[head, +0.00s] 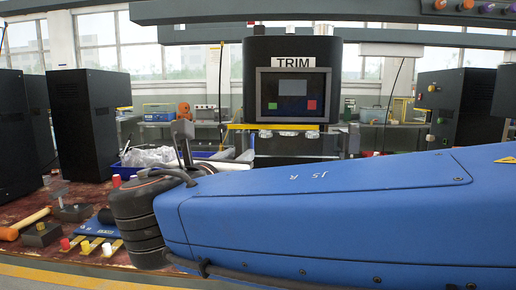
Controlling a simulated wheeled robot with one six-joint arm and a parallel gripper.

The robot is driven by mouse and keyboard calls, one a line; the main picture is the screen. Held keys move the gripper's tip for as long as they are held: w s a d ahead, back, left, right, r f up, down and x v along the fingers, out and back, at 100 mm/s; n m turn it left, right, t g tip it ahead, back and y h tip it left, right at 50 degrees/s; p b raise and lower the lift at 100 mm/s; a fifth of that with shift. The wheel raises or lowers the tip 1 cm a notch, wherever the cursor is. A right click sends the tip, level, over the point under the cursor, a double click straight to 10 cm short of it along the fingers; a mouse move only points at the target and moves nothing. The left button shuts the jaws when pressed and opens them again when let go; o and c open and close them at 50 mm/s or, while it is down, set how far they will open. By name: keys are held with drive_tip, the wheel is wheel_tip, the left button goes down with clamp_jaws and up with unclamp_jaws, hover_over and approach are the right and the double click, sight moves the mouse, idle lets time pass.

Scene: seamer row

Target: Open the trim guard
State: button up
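A dark machine (250,52) labelled TRIM (292,62) stands at the back centre, with a lit screen (293,94) on its front. A yellow bar (240,127) runs across the machine just below the screen, with several pale rounded parts under it. I cannot tell for sure which part is the trim guard, or whether it is open. My blue arm link (340,215) and its dark ribbed joint cross the foreground and hide the machine's lower part. My gripper cannot be made out in this view.
A worn red bench (30,258) at the left holds a hammer (25,224), a blue plate (98,226) and small coloured pieces. A blue bin (165,157) with clear wrapping stands behind my arm. Tall black cabinets (82,120) stand left; dark control boxes (455,105) stand right.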

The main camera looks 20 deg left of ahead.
sight(252, 146)
drive_tip(key=w, duration=0.9)
drive_tip(key=shift+a, duration=0.15)
clamp_jaws()
idle(1.2)
